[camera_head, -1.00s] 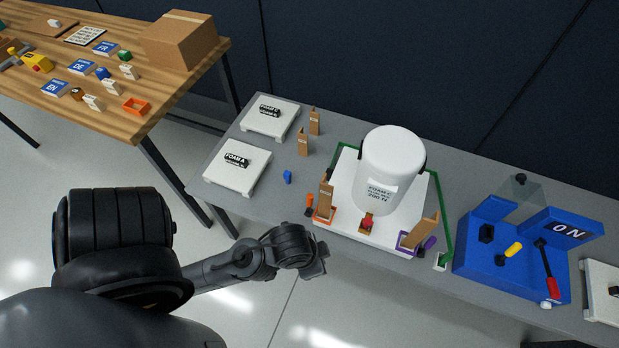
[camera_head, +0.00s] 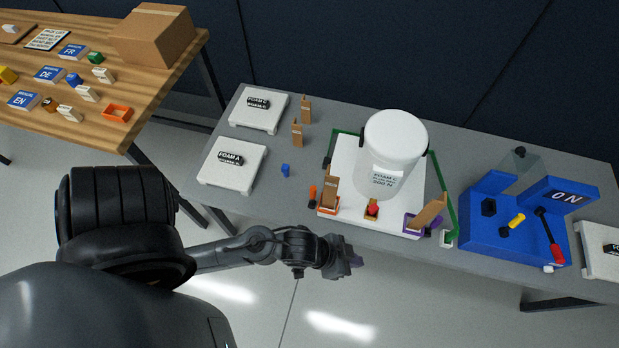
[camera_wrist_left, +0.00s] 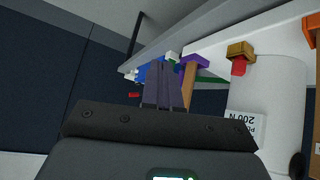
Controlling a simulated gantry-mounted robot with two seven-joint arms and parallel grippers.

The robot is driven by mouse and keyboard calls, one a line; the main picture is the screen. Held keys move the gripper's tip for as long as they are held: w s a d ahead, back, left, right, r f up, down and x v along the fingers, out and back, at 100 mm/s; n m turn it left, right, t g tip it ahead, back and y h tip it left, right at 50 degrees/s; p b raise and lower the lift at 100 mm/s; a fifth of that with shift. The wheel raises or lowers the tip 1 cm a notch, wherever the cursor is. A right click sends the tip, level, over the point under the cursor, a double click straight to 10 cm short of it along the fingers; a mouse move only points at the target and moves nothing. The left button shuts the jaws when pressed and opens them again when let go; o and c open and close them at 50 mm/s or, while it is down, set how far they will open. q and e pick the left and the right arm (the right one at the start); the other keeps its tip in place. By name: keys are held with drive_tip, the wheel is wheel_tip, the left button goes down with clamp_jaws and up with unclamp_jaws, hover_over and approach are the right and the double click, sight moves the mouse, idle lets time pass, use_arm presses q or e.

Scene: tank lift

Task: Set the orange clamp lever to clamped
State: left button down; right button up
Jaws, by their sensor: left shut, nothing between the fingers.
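The orange clamp lever (camera_head: 312,192) stands upright at the front left corner of the white plate in the head view. Next to it is an orange-framed clamp base (camera_head: 327,211) with a tan wooden piece (camera_head: 329,190). A white tank (camera_head: 391,150) stands on the plate. My left gripper (camera_head: 352,262) is in front of the table edge, apart from the lever. Its fingers (camera_wrist_left: 166,88) are together and empty in the left wrist view. An orange part (camera_wrist_left: 309,30) shows at that view's right edge. My right gripper is not in view.
A purple clamp (camera_head: 418,224) sits at the plate's front right, and a red knob (camera_head: 372,208) between the clamps. A blue switch box (camera_head: 515,235) stands further right. White foam stands (camera_head: 232,163) are on the left. Floor in front of the table is clear.

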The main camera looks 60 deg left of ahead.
use_arm(q)
drive_tip(key=s+d+f+m+g+h, duration=0.3)
drive_tip(key=s+d+f+m+h, duration=0.3)
drive_tip(key=f, duration=0.3)
drive_tip(key=s+a+f+g+h+b, duration=0.25)
drive_tip(key=a+f+g, duration=0.25)
drive_tip(key=a, duration=0.5)
drive_tip(key=w+a+r+n+y, duration=0.1)
drive_tip(key=w+a+r, duration=0.15)
drive_tip(key=a, duration=0.95)
drive_tip(key=w+a+r+n+y, duration=0.1)
drive_tip(key=w+a+r, duration=0.15)
drive_tip(key=a, duration=1.05)
drive_tip(key=w+a+r+t+y+b, duration=0.1)
drive_tip(key=w+a+r+y, duration=0.1)
drive_tip(key=w+a+r, duration=0.4)
drive_tip(key=v, duration=0.4)
drive_tip(key=shift+w+a+b, duration=0.25)
drive_tip(key=shift+a+b, duration=0.05)
drive_tip(key=shift+a, duration=0.25)
